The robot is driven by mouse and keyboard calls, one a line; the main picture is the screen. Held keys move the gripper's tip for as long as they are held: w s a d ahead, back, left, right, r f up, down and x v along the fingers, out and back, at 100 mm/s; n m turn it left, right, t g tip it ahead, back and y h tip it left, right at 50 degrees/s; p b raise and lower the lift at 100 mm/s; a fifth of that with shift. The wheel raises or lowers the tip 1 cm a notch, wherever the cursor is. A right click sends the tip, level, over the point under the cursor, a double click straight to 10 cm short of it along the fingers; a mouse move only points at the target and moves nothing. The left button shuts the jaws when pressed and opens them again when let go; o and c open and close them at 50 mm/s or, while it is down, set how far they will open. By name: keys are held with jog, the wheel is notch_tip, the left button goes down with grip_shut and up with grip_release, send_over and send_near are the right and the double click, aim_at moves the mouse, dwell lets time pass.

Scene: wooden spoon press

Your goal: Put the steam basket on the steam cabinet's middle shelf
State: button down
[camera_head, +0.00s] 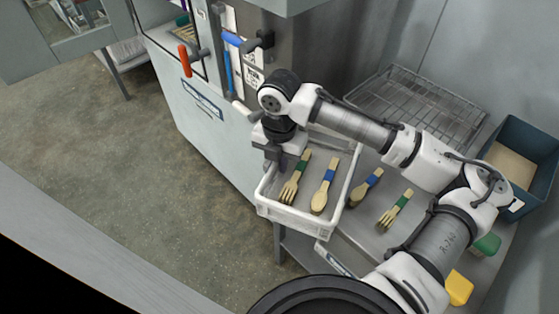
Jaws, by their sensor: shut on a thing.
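The white basket (288,215), which I take as the steam basket, holds a wooden fork (294,178) with a green band and a wooden spoon (325,186) with a blue band. My gripper (277,162) points down at the basket's far left corner and is shut on its rim. The basket looks level at the left end of the metal table; I cannot tell whether it touches the table. A pale machine cabinet (190,110) with a red handle (185,60) stands behind to the left. I cannot make out a middle shelf.
Another blue-banded spoon (366,187) and green-banded fork (395,210) lie right of the basket. A wire rack (420,105), a dark blue bin (522,160), and green (487,244) and yellow (459,287) items are farther right. The floor (130,160) at left is clear.

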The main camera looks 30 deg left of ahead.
jog(key=shift+f, duration=0.1)
jog(key=c, duration=2)
grip_release()
jog(key=o, duration=0.4)
jog(key=shift+o, duration=0.2)
